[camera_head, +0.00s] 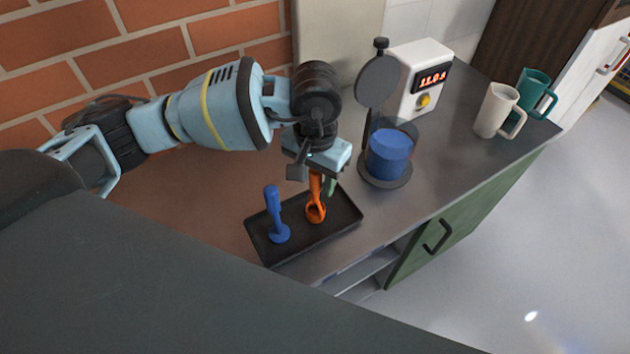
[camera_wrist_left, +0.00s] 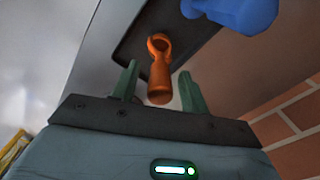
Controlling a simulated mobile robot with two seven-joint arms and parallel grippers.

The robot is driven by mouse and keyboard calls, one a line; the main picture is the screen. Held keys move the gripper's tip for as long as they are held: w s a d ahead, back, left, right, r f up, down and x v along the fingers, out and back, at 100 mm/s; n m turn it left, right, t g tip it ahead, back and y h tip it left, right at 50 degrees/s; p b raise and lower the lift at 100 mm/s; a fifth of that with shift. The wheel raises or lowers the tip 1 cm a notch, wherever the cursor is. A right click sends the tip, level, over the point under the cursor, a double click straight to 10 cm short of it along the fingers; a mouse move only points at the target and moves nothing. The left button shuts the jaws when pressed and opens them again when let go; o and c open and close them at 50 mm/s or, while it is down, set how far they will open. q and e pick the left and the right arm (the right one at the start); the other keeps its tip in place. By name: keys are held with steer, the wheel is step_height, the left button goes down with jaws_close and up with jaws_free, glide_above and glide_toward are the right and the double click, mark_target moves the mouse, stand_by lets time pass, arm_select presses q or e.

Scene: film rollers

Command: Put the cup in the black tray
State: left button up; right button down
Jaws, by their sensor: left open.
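The black tray (camera_head: 340,230) lies on the counter near its front edge; part of it shows in the wrist view (camera_wrist_left: 128,44). An orange tool (camera_head: 316,212) with a ring-like head and a handle stands in the tray. My left gripper (camera_head: 321,184) is open above the tray, around the orange tool's upper handle; the wrist view shows that handle (camera_wrist_left: 159,85) between the two green fingers, with gaps. A blue tool (camera_head: 274,215) stands in the tray to the left. A white cup (camera_head: 496,110) and a teal cup (camera_head: 532,90) stand at the counter's right end. My right gripper is out of view.
A dark round stand holds a clear container with a blue cylinder (camera_head: 389,155), right of the tray, under a raised round lid (camera_head: 379,80). A white box (camera_head: 417,80) with a red display stands behind. The counter between these and the cups is clear.

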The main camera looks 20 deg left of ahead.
arm_select(q)
step_height(320, 180, up, 10)
steer(key=shift+r, duration=0.15)
stand_by(1.4)
